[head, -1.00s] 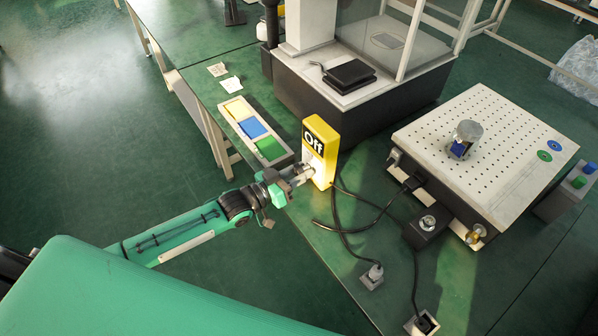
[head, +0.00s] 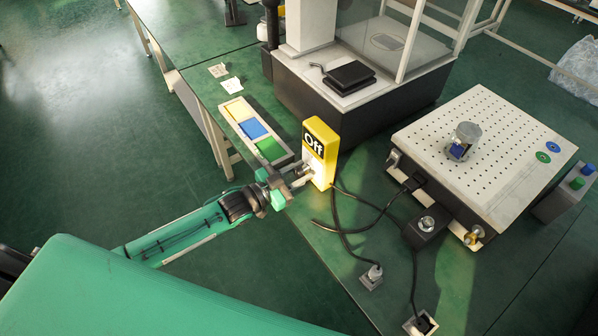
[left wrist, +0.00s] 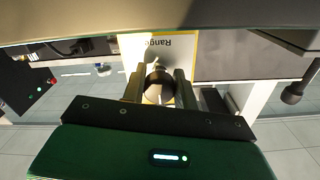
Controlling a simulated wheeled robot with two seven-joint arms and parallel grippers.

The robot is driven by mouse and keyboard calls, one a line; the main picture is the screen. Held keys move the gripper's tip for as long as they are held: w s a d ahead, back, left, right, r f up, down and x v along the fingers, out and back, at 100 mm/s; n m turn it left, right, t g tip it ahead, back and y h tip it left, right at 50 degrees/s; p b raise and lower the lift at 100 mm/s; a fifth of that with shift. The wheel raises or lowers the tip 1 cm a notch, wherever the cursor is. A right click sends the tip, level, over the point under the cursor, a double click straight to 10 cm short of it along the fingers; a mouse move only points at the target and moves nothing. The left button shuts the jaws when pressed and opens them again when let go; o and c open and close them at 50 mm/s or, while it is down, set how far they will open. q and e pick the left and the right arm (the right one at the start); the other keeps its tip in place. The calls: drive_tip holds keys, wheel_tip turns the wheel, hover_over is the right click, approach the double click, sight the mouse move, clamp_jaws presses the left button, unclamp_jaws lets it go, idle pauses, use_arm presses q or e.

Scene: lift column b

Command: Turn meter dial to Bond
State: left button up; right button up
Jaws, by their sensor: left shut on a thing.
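The yellow meter (head: 325,150) stands upright on the green bench, and its screen (head: 314,145) reads "Off". My left gripper (head: 304,171) is at the lower part of the meter's front face, its fingers closed around the dial. In the left wrist view the dial (left wrist: 158,86) is a dark round knob with a light part, between the two fingers of the gripper (left wrist: 159,88). The word "Range" shows upside down on the meter's face (left wrist: 160,48) there. The dial's other markings are hidden or too small to read. My right gripper is not in view.
A tray with yellow, blue and green blocks (head: 253,129) lies beside the meter. Black cables (head: 345,229) run from the meter across the bench. A perforated white plate (head: 487,145) stands at right, and a large machine (head: 365,75) stands behind.

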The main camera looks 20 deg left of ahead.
use_arm(q)
drive_tip(key=shift+m, duration=1)
drive_tip(key=m, duration=0.4)
drive_tip(key=shift+a+m, duration=0.1)
drive_tip(key=shift+m, duration=0.2)
drive_tip(key=o, duration=1)
